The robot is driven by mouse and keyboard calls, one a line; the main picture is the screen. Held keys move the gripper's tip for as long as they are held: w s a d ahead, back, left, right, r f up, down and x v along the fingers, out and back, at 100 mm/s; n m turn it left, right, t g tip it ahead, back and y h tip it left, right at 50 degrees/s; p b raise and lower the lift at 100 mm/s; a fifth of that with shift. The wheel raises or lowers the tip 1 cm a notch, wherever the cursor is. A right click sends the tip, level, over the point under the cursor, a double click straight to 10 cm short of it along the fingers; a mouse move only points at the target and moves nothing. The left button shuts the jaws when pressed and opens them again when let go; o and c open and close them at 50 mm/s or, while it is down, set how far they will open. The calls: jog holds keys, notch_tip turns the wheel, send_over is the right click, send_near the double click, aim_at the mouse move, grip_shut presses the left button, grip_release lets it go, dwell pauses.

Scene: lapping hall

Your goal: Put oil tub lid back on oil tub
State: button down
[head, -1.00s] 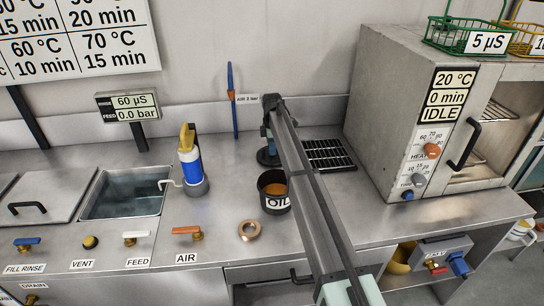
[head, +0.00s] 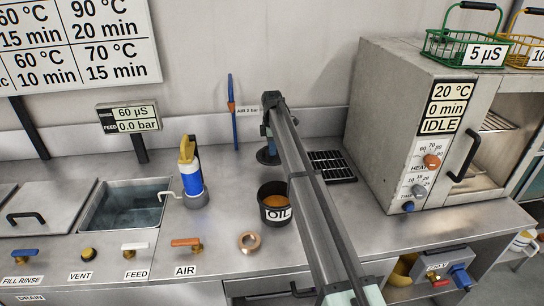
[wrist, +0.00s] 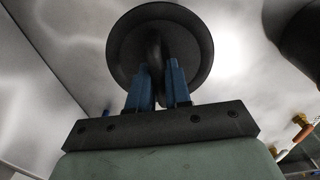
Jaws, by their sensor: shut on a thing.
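The oil tub (head: 276,212) is a black round tub labelled OIL, standing open on the steel counter with amber oil inside. The oil tub lid (head: 267,157) is a dark round disc behind the tub, beneath the end of my arm. In the wrist view the lid (wrist: 125,42) fills the top middle, with its handle between the blue fingers. My gripper (wrist: 158,75) is shut on that handle; it also shows in the head view (head: 267,145). The lid is apart from the tub. Its exact height above the counter is hard to tell.
A copper ring (head: 249,243) lies left of the tub. A black grate (head: 332,166) lies right of the lid, before the grey oven (head: 400,120). Valve handles line the front edge.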

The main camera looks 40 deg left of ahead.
jog(key=r, duration=0.2)
jog(key=s+r, duration=0.1)
jog(key=r, duration=0.4)
jog(key=shift+s+a+r, duration=0.15)
jog(key=shift+a, duration=0.2)
jog(key=s+d+r, duration=0.9)
jog(key=s+d, duration=0.1)
jog(key=s, duration=0.2)
jog(key=s+d, duration=0.7)
jog(key=d, duration=0.1)
notch_tip(320, 180, down, 10)
jog(key=shift+w+a+f, duration=0.15)
jog(key=shift+w+f, duration=0.05)
jog(key=shift+w, duration=0.05)
jog(key=shift+f, duration=0.6)
jog(key=c, duration=1.1)
grip_release()
jog(key=shift+o, duration=0.2)
